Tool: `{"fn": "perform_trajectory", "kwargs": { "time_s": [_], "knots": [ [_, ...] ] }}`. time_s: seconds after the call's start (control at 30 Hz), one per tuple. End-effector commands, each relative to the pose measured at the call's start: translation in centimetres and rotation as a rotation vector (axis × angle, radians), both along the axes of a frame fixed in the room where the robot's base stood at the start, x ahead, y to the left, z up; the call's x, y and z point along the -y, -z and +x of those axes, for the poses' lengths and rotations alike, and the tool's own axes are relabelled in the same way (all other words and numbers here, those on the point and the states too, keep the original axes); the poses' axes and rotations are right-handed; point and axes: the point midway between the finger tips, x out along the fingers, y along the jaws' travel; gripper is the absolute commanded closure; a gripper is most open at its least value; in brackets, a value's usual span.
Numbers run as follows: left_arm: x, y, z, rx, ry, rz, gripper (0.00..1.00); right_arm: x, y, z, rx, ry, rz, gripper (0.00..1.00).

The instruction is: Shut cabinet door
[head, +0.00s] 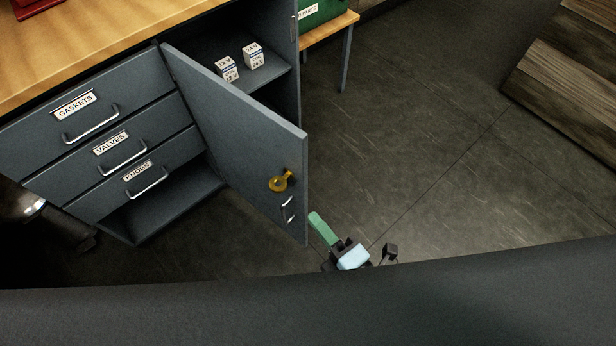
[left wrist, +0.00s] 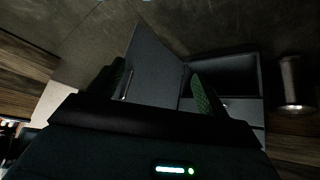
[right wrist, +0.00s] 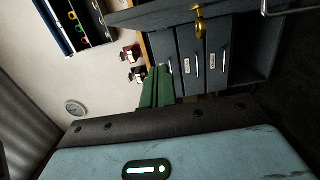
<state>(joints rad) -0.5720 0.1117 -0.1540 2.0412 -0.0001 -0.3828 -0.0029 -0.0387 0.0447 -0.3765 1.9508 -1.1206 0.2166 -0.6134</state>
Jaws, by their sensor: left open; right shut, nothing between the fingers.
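The grey cabinet door (head: 240,130) stands open in the head view, swung out from its left-hand hinge side beside the drawers. A yellow key (head: 280,181) and a metal handle (head: 288,209) are on its visible face. My right gripper (head: 320,226) is just right of the door's lower free edge, its green fingers together and empty; I cannot tell whether it touches. In the right wrist view the shut fingers (right wrist: 157,88) show below the door (right wrist: 165,14). In the left wrist view my left gripper (left wrist: 160,85) is open and empty, with the door (left wrist: 150,68) showing beyond its fingers.
Drawers labelled gaskets (head: 82,104), valves (head: 112,146) and knobs (head: 138,176) are closed. Two small white boxes (head: 240,62) stand on the cabinet shelf. A wooden bench with a green box (head: 322,12) is behind. Wooden planking (head: 570,65) is at far right; floor between is clear.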

Motion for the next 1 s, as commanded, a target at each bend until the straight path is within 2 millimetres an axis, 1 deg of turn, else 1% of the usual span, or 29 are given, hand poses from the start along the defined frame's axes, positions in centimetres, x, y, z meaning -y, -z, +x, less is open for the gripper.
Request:
{"fn": "perform_trajectory", "kwargs": {
  "time_s": [0.17, 0.27, 0.37, 0.8, 0.83, 0.9, 1.0],
  "knots": [
    [0.3, -0.1, 0.0, 0.001, -0.004, -0.005, 0.22, -0.1, -0.1, 0.3, 0.002, 0.000, 0.000, 1.00],
    [0.3, -0.3, 0.1, 0.002, -0.004, -0.005, 0.22, -0.5, -0.2, 0.9, 0.003, 0.000, 0.001, 1.00],
    [0.3, -0.5, 0.1, 0.004, -0.003, -0.005, 0.22, -1.3, -0.3, 2.1, 0.003, -0.001, 0.002, 1.00],
    [0.2, -0.9, -0.3, -0.003, -0.003, -0.003, 0.22, -5.4, -0.2, 9.0, 0.001, 0.001, 0.003, 1.00],
    [0.2, -1.1, -0.2, 0.000, -0.003, -0.002, 0.22, -4.7, -0.2, 9.3, 0.001, 0.002, -0.001, 1.00],
    [0.2, -1.3, 0.0, 0.003, -0.003, -0.002, 0.22, -3.9, -0.2, 10.0, 0.001, 0.002, -0.002, 1.00],
    [0.2, -1.5, 0.1, 0.007, -0.004, -0.002, 0.22, -3.1, -0.2, 10.7, -0.001, 0.001, 0.001, 1.00]
  ]
}}
